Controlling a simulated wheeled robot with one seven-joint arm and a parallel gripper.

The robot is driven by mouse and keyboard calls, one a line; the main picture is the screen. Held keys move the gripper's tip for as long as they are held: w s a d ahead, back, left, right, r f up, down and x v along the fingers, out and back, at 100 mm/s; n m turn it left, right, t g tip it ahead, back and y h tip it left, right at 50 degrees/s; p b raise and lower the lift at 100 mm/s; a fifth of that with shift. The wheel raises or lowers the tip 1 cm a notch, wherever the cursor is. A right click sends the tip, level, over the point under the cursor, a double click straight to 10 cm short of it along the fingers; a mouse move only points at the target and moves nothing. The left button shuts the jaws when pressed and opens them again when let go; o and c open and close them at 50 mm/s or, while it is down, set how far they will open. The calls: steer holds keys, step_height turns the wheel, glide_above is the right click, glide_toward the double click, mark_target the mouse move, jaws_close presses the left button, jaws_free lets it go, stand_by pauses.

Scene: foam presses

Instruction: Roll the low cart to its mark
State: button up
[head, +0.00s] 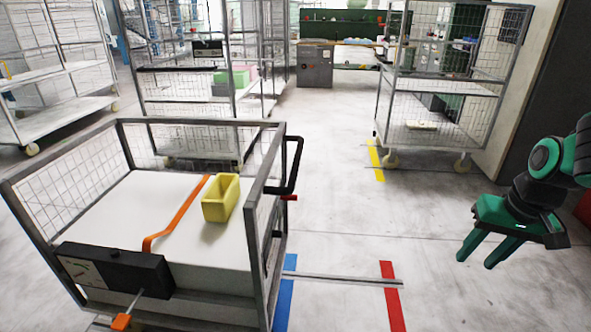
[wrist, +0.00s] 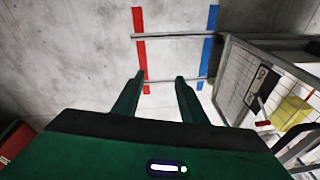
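The low cart (head: 110,215) stands at the left of the head view, with a grey mesh frame and a white bed. A black handle (head: 297,165) with a red tip (head: 289,198) sticks out from its right side. Part of the cart shows at the right of the wrist view (wrist: 242,85). A blue strip (head: 285,295) lies on the floor by the cart's right side, and a red strip (head: 392,295) lies farther right. Both strips also show in the wrist view, red (wrist: 139,45) and blue (wrist: 209,45). My gripper (head: 479,258) is open and empty, right of the red strip and apart from the cart.
A yellow bin (head: 221,198) and an orange strap (head: 178,212) are on the cart's bed. A thin metal rail (head: 340,279) runs across the floor between the strips. A tall cage cart (head: 440,88) stands behind, by a yellow strip (head: 376,160). The middle floor is clear.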

steer(key=w+a+f+n+t+y, duration=0.2)
steer(key=w+a+f+y, duration=0.15)
steer(key=w+a, duration=0.9)
steer(key=m+t+y, duration=0.9)
steer(key=m+t, duration=0.2)
glide_toward(297, 161)
steer(key=w+f, duration=0.1)
steer(key=w, duration=0.1)
steer(key=shift+h, duration=0.25)
steer(key=x, duration=1)
steer(key=shift+w, duration=0.2)
steer(key=shift+f, duration=0.1)
steer(key=shift+c, duration=0.6)
jaws_close()
